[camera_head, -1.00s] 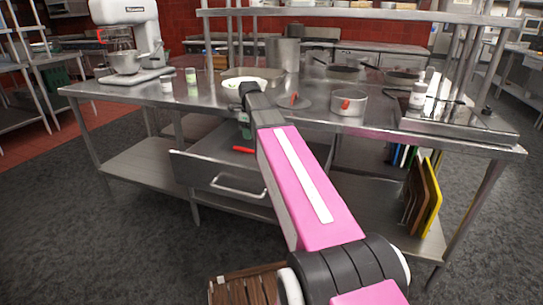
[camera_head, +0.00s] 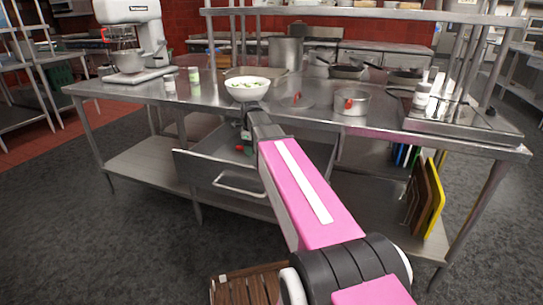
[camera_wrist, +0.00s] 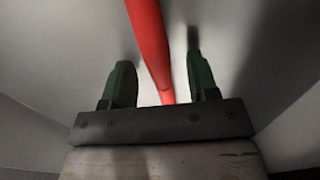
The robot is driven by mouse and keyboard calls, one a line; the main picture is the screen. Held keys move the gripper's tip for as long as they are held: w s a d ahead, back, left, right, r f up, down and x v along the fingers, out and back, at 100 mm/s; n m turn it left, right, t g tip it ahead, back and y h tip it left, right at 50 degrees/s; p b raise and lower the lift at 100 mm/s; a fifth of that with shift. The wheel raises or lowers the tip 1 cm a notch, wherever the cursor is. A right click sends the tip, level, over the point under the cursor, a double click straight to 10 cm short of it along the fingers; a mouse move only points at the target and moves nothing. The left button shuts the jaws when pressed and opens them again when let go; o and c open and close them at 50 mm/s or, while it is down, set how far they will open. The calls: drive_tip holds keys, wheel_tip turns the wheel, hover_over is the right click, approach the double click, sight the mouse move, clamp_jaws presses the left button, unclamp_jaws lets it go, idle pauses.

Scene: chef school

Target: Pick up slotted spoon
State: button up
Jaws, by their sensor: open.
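A red handle (camera_wrist: 149,40) lies in the open drawer, between the two green fingers of my gripper (camera_wrist: 160,80) in the wrist view. The fingers are apart, with a gap on each side of the handle. Only the handle shows there; the head of the utensil is out of view, so I cannot tell whether it is slotted. In the head view my gripper (camera_head: 245,148) is down in the drawer (camera_head: 222,177), partly hidden by my arm. A small bit of red (camera_head: 239,147) shows beside it.
Cutting boards (camera_head: 432,208) stand on the lower shelf at right. The drawer walls are close around my gripper.

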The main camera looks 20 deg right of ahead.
drive_tip(key=c, duration=1)
drive_tip(key=shift+r, duration=0.1)
